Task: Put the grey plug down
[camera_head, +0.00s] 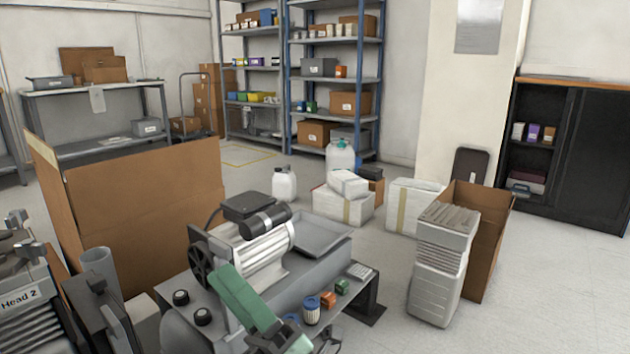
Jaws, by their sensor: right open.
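My right gripper (324,342) is at the bottom edge of the head view, just right of centre. It is small, dark and partly cut off, and its jaws are open. It is close to the near edge of the grey bench (352,307) and below a blue-and-white filter (311,311). I cannot make out a grey plug for certain, neither in the jaws nor on the bench. My left gripper is not in view.
A compressor (262,245) with a flywheel and a grey tray (312,233) sit on the bench. Small orange (327,300) and green (342,286) blocks lie near the filter. A large cardboard box (150,220) stands left; a grey ribbed unit (440,265) stands right. Open floor lies further right.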

